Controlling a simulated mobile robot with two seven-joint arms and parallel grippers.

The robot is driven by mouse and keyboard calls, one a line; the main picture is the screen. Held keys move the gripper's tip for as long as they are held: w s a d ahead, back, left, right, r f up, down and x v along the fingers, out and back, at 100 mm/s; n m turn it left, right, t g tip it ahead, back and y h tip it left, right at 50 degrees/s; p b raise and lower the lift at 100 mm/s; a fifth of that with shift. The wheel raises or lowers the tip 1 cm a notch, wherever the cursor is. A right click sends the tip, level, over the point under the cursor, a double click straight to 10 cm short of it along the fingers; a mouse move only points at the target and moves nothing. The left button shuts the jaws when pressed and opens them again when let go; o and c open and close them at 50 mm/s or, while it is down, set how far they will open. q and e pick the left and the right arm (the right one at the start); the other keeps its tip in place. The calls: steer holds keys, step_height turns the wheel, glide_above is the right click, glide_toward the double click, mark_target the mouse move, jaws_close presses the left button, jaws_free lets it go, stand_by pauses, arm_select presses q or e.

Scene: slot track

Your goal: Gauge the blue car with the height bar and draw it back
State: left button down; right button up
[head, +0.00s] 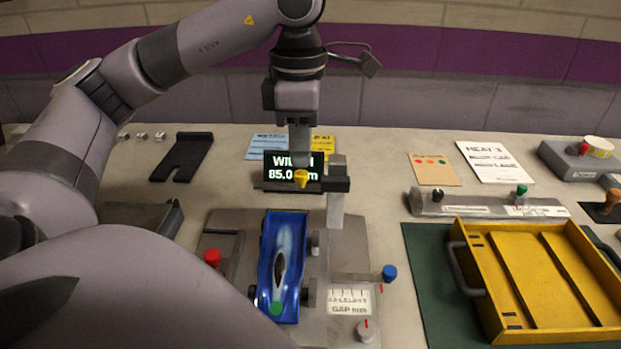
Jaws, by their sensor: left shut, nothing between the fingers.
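A yellow knob (301,179) is at the bar's left end. My left gripper (300,162) points down, directly above the yellow knob. It is shut and holds nothing; I cannot tell whether it touches the knob. My right gripper is not in view.
A black display (281,166) behind the bar reads 85.0, partly hidden by my gripper. A red knob (212,258) and a blue knob (390,273) flank the car. A yellow tray (470,236) lies on a green mat at right. My arm covers the lower left.

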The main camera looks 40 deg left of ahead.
mark_target(301, 173)
arm_select(q)
steer(key=shift+f, duration=0.3)
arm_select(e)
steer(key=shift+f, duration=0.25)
arm_select(q)
steer(key=shift+f+b, duration=0.25)
steer(key=shift+b, duration=0.2)
steer(key=shift+f+b, duration=0.4)
steer(key=shift+f, duration=0.05)
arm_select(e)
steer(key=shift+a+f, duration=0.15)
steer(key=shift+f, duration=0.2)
arm_select(q)
steer(key=shift+f+b, duration=0.7)
steer(key=shift+f, duration=0.15)
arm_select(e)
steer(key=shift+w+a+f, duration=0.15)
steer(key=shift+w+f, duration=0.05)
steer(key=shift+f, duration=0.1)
arm_select(q)
steer(key=shift+f+b, duration=1.05)
steer(key=shift+f, duration=0.2)
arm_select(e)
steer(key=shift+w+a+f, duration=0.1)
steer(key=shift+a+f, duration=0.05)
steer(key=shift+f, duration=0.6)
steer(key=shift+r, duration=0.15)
